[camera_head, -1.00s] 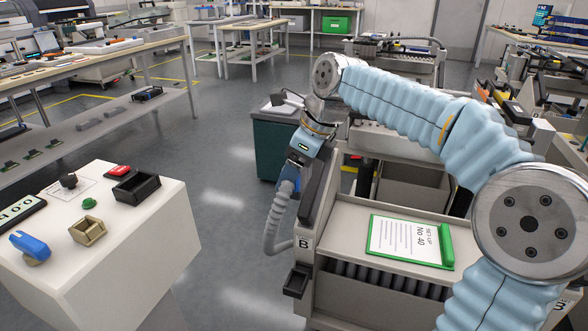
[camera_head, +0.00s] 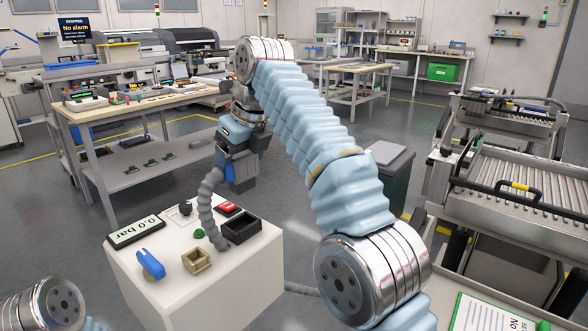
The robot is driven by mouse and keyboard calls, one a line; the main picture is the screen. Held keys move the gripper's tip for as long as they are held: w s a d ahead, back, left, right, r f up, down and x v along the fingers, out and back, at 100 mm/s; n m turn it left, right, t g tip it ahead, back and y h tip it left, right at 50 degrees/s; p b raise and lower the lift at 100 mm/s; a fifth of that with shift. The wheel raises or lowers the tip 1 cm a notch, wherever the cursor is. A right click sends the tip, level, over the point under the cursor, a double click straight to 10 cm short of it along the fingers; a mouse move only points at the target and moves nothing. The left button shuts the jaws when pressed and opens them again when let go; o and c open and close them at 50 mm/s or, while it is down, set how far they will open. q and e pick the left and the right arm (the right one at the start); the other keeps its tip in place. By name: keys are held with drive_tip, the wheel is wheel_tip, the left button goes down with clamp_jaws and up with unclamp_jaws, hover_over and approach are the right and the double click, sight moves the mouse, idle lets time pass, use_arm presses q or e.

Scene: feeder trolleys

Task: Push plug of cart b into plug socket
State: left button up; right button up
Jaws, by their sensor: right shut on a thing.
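My right gripper (camera_head: 238,172) is held in the air above and behind the white pedestal. It is shut on the plug (camera_head: 222,162), which is mostly hidden by the gripper and shows only as a blue part. A grey corrugated hose (camera_head: 206,205) hangs from it down over the pedestal. The cart with the clipboard (camera_head: 490,316) on its shelf, cart b (camera_head: 478,268), stands at the lower right. On the pedestal are a beige hollow block (camera_head: 197,261) and a black open box (camera_head: 241,228); I cannot tell which is the socket. My left gripper is out of view.
The white pedestal (camera_head: 185,297) also carries a blue lever (camera_head: 150,263), a 0.0 bar display (camera_head: 135,231), a green button (camera_head: 199,233) and a red switch (camera_head: 228,208). A dark bin (camera_head: 398,180) stands behind my right arm. Workbenches (camera_head: 140,104) line the back.

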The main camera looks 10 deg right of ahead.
drive_tip(key=shift+s+a+r, duration=0.1)
drive_tip(key=shift+s+a, duration=0.05)
drive_tip(key=shift+a, duration=0.35)
hover_over(234, 218)
drive_tip(key=s+d, duration=0.1)
drive_tip(key=shift+f, duration=2.5)
drive_tip(key=shift+f+b, duration=0.65)
drive_tip(key=shift+f, duration=0.45)
drive_tip(key=shift+f+b, duration=0.95)
drive_tip(key=shift+f, duration=0.25)
drive_tip(key=o, duration=1.4)
drive_tip(key=shift+o, duration=0.2)
